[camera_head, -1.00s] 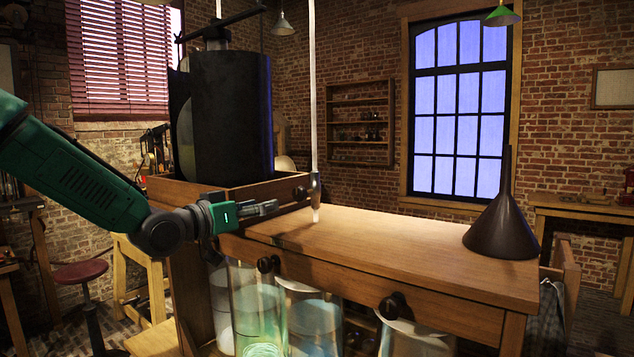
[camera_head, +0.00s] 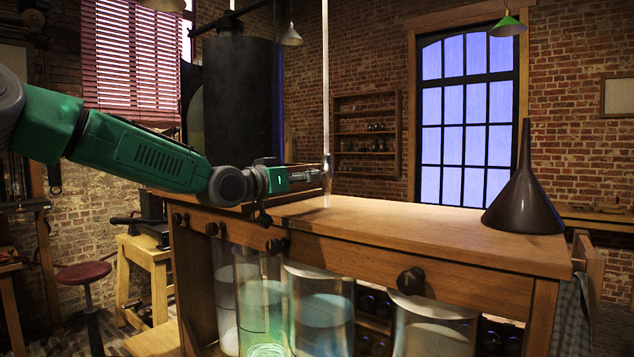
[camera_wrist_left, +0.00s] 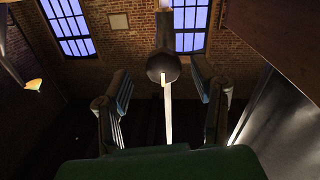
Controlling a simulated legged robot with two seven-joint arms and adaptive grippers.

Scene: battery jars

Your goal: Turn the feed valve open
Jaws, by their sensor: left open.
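A dark fitting, which looks like the feed valve (camera_head: 327,165), sits near the lower end of a pale upright tube (camera_head: 325,80) beside the big black cylinder. My left gripper (camera_head: 316,174) is level with it, its fingers pointing right at the fitting. In the left wrist view the gripper (camera_wrist_left: 165,100) is open, with one finger on each side. The dark fitting (camera_wrist_left: 163,65) and a pale length of tube show between the fingers, apart from both. I cannot tell how far the fitting lies beyond the fingertips. My right gripper is not in view.
The black cylinder (camera_head: 241,100) stands close behind my left forearm. A wooden bench (camera_head: 420,232) extends right, with a dark funnel (camera_head: 523,200) on it. Glass jars (camera_head: 322,310) stand below, and black knobs (camera_head: 411,281) line the bench front. The middle bench top is clear.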

